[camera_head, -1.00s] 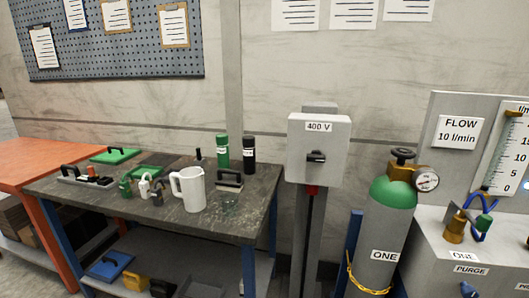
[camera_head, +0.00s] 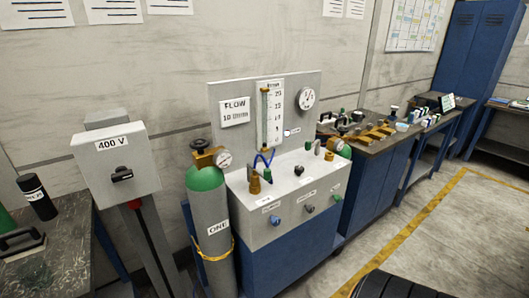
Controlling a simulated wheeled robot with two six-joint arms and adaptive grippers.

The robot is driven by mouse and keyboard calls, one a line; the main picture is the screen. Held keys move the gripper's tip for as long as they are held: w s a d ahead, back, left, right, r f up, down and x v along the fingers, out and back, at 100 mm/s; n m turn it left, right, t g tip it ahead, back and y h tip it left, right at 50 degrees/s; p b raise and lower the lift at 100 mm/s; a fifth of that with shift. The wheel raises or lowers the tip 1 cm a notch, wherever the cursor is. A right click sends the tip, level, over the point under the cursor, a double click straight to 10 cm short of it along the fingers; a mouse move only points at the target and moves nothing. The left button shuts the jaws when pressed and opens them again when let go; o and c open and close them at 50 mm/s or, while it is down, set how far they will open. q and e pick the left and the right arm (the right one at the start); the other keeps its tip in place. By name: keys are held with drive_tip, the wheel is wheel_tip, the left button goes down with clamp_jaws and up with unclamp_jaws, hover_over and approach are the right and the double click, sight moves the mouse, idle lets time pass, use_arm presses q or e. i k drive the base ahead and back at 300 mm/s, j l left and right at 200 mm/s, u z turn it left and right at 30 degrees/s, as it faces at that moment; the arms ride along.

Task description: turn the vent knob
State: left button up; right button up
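A grey console (camera_head: 262,232) with a blue base stands in the middle of the view. Its front face carries a blue knob (camera_head: 276,222) at left, a dark grey knob (camera_head: 309,208) in the middle and a green knob (camera_head: 337,198) at right. Small white labels sit above the knobs, but they are too small to read surely, so I cannot tell which knob is the vent knob. A dark knob (camera_head: 298,170) also sits on the console's top. Neither of my grippers is in view.
A green-topped cylinder (camera_head: 209,215) marked ONE stands chained left of the console. A 400 V switch box (camera_head: 118,168) is farther left, beside a dark table (camera_head: 62,268). A workbench (camera_head: 378,142) stands at right. The floor (camera_head: 455,235) at right is clear, with a yellow line.

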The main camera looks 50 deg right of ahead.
sight(338, 197)
drive_tip(key=z, duration=1.7)
